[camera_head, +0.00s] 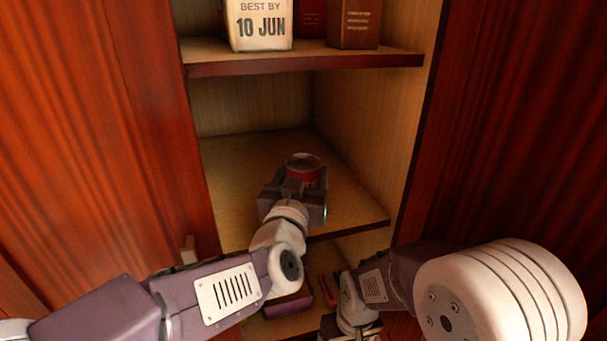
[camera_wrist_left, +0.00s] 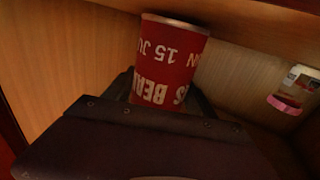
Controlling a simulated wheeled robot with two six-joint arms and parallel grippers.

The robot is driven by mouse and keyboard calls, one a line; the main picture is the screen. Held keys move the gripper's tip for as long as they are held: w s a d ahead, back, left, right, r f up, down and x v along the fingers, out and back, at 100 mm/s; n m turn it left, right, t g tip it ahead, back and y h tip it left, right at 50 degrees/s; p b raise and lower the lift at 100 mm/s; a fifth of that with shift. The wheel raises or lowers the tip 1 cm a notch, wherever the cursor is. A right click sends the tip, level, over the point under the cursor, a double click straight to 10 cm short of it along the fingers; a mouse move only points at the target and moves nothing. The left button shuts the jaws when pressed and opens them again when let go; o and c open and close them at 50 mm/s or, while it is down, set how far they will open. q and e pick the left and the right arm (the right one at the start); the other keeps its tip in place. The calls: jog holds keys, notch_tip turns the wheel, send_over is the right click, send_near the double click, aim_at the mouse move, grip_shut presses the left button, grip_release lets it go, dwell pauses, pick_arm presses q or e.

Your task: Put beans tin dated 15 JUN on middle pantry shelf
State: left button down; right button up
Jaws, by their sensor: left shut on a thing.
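My left gripper (camera_head: 303,184) reaches into the open pantry over the middle shelf (camera_head: 240,150). It is shut on a red beans tin (camera_head: 304,162), whose top rim shows just beyond the jaws. In the left wrist view the tin (camera_wrist_left: 172,55) carries upside-down white print, "15 JU" and part of "BEANS". The gripper hides the tin's lower part in the head view, so I cannot tell whether its base touches the shelf. My right arm hangs low at the right; its gripper is mostly cut off at the bottom edge, and its jaws cannot be made out.
The upper shelf (camera_head: 310,62) holds a white package (camera_head: 259,25) marked "BEST BY 10 JUN" and a dark brown box (camera_head: 355,22). The middle shelf around the tin looks bare. Wooden doors (camera_head: 95,110) flank the opening. A white and pink item (camera_wrist_left: 295,90) shows in the left wrist view.

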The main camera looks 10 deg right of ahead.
pick_arm(q)
jog(key=shift+w+f, duration=0.1)
jog(key=shift+f, duration=0.1)
jog(key=shift+c, duration=1.1)
grip_release()
jog(key=shift+r, duration=0.1)
